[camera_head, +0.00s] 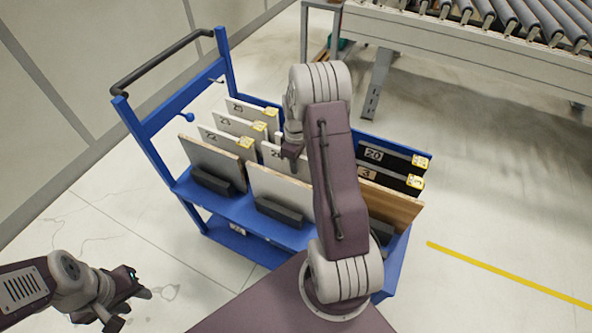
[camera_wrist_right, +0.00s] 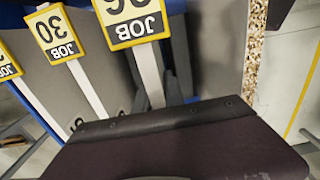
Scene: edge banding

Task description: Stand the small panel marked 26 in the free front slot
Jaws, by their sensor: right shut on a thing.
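My right gripper (camera_head: 290,151) is over the middle of the blue trolley, shut on a pale panel (camera_head: 272,155) among the standing panels. My own arm hides part of this area. In the right wrist view, a yellow JOB label (camera_wrist_right: 132,22) sits on a pale panel edge (camera_wrist_right: 152,82) close to the gripper; its number is upside down and partly cut off, ending in 6. The front row of the trolley (camera_head: 230,213) holds a left panel (camera_head: 213,160) and a middle panel (camera_head: 280,194) in black holders. My left gripper (camera_head: 130,300) is open and empty, low at left.
Pale panels with yellow labels (camera_head: 252,112) stand behind at left. Dark panels, one marked 20 (camera_head: 392,157), stand at right beside a wood-edged panel (camera_head: 400,202). The trolley's handle (camera_head: 160,63) rises at left. A roller conveyor (camera_head: 470,45) is behind. The floor at right is clear.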

